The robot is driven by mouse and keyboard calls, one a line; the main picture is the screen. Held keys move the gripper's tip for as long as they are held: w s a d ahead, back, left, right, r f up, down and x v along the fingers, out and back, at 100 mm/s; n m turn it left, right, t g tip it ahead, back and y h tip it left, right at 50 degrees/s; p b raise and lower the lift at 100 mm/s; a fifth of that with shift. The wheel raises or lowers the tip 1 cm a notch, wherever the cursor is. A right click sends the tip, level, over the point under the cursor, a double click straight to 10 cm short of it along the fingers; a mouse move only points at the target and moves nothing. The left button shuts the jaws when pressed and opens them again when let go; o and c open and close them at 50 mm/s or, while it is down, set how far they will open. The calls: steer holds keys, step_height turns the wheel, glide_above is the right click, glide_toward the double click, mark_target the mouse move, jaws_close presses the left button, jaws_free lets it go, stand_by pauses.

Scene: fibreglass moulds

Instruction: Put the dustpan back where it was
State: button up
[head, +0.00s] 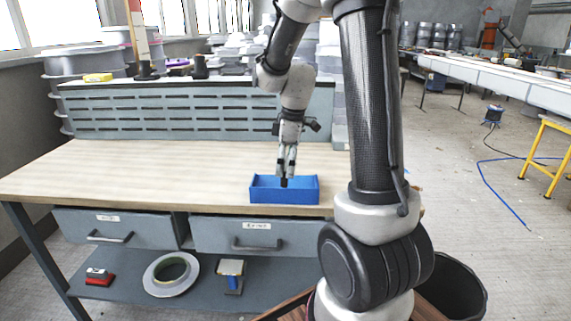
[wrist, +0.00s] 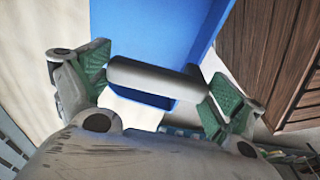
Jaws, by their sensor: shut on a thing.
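The dustpan (head: 305,192) is a blue open-topped pan at the front edge of the wooden workbench, below my gripper (head: 286,172). In the wrist view its blue body (wrist: 150,30) fills the upper middle. A grey cylindrical handle (wrist: 150,80) lies between the green finger pads. My gripper (wrist: 158,88) is shut on the dustpan by this handle, with the fingers pointing down in the head view. I cannot tell whether the pan touches the benchtop or hangs just above it.
The wooden benchtop (head: 150,175) is clear left of the dustpan. A slotted grey panel (head: 180,112) stands along its back. A black bin (head: 462,285) stands at lower right.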

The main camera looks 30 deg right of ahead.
steer(key=o, duration=1.1)
steer(key=shift+f, duration=0.1)
step_height(320, 180, up, 12)
steer(key=d, duration=0.1)
steer(key=s+a+m+t, duration=0.1)
steer(key=s+m, duration=0.2)
steer(key=s, duration=0.4)
steer(key=s+a+m+t, duration=0.1)
steer(key=s+a+m, duration=0.1)
steer(key=s+m, duration=0.2)
steer(key=s+a+r+m+t+h, duration=0.1)
steer(key=s+m, duration=0.3)
steer(key=s, duration=0.6)
steer(key=shift+a+r+t, duration=0.1)
steer(key=shift+a+t, duration=0.1)
steer(key=shift+t, duration=0.1)
